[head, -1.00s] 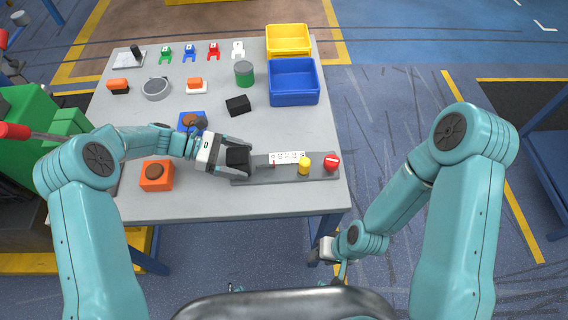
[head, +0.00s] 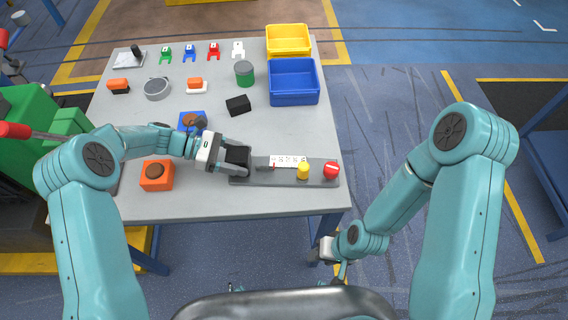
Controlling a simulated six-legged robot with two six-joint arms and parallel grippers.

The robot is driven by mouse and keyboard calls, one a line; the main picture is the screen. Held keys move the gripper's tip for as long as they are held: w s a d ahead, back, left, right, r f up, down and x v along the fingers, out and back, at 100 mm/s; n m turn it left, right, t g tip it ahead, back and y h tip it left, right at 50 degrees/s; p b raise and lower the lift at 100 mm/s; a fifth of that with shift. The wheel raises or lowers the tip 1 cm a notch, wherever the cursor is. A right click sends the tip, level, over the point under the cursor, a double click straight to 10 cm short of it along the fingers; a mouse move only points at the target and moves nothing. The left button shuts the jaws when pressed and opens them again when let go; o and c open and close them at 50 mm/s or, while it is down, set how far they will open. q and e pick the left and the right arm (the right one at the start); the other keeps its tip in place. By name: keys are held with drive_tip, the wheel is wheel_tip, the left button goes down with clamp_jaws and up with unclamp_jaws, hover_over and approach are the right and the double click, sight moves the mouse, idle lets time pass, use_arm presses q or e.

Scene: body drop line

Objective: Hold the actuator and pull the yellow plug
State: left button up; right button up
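The actuator (head: 285,180) is a flat grey bar near the front right edge of the table, with a white scale label (head: 289,161) on it. The yellow plug (head: 303,171) stands upright on the bar, right of its middle. A red knob (head: 331,172) sits at the right end. My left gripper (head: 245,160) is at the bar's left end, its dark fingers over or against that end. I cannot tell whether they grip it. My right gripper (head: 324,250) hangs low beyond the table's front edge, away from the actuator; its fingers are too small to read.
An orange block with a brown button (head: 157,175) and a blue one (head: 192,121) lie near my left arm. A black block (head: 238,105), green can (head: 244,74), blue bin (head: 294,82) and yellow bin (head: 288,40) stand farther back. The floor right of the table is clear.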

drive_tip(key=shift+f+b, duration=0.3)
drive_tip(key=shift+b, duration=0.05)
idle(1.8)
idle(0.8)
drive_tip(key=shift+o, duration=0.8)
wheel_tip(320, 180, up, 25)
drive_tip(key=n+h, duration=0.4)
drive_tip(key=n, duration=0.4)
hover_over(303, 168)
drive_tip(key=shift+f+g, duration=0.1)
drive_tip(key=shift+g, duration=0.2)
wheel_tip(303, 168, down, 9)
drive_tip(key=shift+r, duration=0.1)
clamp_jaws()
